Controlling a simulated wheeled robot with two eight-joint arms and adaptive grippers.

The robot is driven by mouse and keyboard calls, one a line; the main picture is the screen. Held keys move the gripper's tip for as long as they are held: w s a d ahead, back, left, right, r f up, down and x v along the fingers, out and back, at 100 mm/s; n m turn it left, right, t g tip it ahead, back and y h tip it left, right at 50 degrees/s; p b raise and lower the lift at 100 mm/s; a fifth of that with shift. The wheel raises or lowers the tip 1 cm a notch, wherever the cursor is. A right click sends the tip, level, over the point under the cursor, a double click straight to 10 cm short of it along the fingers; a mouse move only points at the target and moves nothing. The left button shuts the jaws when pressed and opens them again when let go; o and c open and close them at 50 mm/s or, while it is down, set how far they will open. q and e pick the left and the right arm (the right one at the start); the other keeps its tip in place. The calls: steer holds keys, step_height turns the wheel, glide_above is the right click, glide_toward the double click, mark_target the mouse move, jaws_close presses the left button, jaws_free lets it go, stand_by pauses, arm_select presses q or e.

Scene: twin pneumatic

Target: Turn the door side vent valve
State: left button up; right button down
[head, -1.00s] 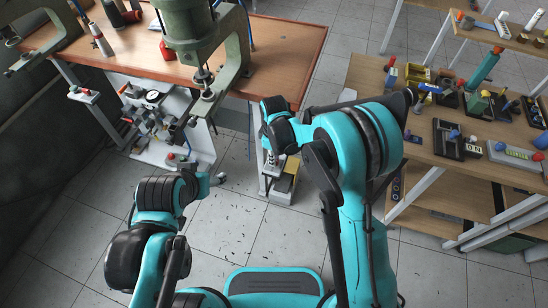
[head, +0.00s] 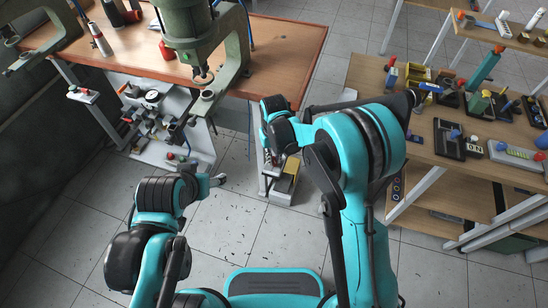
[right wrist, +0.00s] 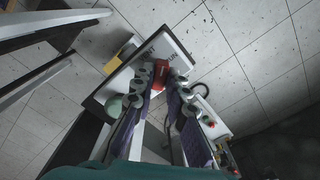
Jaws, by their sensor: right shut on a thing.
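In the right wrist view, a small red valve handle (right wrist: 161,70) sits on a pale plate (right wrist: 170,48) with dark lettering that is only partly readable. My right gripper (right wrist: 160,84) is shut on the red handle, with its fingers on either side of it. In the head view, my right gripper (head: 269,162) points down beside the front right table leg, mostly hidden by my arm. My left arm is low at the left, and its end (head: 217,180) shows only as a small grey tip. Whether the left gripper is open or shut does not show.
A workbench (head: 285,60) carries a green press (head: 187,30). A panel with a gauge and fittings (head: 155,110) hangs below it. A yellowish box (head: 284,185) stands near the right leg. A wooden shelf unit (head: 430,170) with several parts is at the right.

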mark_target(274, 160)
steer(key=m, duration=0.3)
steer(key=shift+m, duration=2.1)
steer(key=c, duration=1.5)
jaws_free()
steer(key=shift+c, duration=0.2)
step_height(274, 160, up, 12)
